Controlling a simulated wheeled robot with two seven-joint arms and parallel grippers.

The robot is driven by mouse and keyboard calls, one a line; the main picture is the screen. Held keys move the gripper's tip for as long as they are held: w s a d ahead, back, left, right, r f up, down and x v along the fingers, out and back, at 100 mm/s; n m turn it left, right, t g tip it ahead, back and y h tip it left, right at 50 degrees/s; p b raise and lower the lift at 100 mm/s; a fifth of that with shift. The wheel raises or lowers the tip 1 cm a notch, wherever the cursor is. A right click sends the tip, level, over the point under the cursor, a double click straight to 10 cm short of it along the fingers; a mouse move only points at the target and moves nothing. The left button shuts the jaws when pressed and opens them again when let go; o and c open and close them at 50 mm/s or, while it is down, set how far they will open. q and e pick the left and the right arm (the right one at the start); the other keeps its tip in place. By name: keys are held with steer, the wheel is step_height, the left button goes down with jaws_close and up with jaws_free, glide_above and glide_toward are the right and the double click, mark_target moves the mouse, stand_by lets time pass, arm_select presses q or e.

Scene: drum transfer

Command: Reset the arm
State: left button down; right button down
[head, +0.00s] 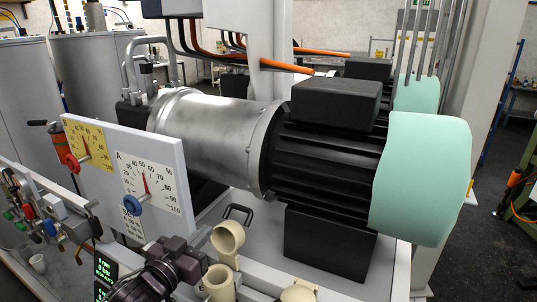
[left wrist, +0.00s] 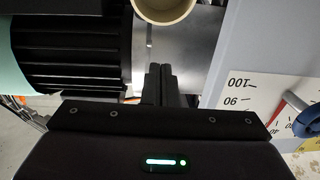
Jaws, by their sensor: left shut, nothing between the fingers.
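My left gripper (head: 182,254) seems to be the dark purple-grey part low in the head view, in front of the dial panel and left of the cream fittings. Its fingers are hard to make out there. In the left wrist view its two dark fingers (left wrist: 159,84) stand together, shut, with nothing between them. Beyond them are the silver cylinder and a cream round opening (left wrist: 163,8), apart from the fingers as far as I can tell. My right gripper is not in view.
A black motor (head: 325,140) with a mint-green cover (head: 422,180) joins a silver cylinder (head: 215,125). A white dial panel (head: 155,180) stands left of it. Cream pipe fittings (head: 228,238) are close by. Small valves (head: 45,215) line the left edge.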

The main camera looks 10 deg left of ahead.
arm_select(q)
steer(key=s+f+n+g+y, duration=0.2)
steer(key=s+f+g+y, duration=0.3)
steer(key=s+f+g, duration=1.15)
steer(key=s+f+t+b, duration=0.1)
steer(key=s+f, duration=0.2)
steer(key=f, duration=0.9)
steer(key=s+f+b, duration=0.1)
steer(key=s+f, duration=0.2)
steer(key=f, duration=0.9)
steer(key=s+f+t+b, duration=0.1)
steer(key=s+f+b, duration=0.15)
steer(key=f, duration=0.85)
steer(key=s+a+f+g+b, duration=0.1)
steer(key=s+a+f+b, duration=0.1)
steer(key=s+f, duration=1.7)
step_height(320, 180, down, 2)
steer(key=shift+s+a+f+m, duration=0.15)
steer(key=shift+s+a+m, duration=0.2)
steer(key=shift+a+m, duration=0.1)
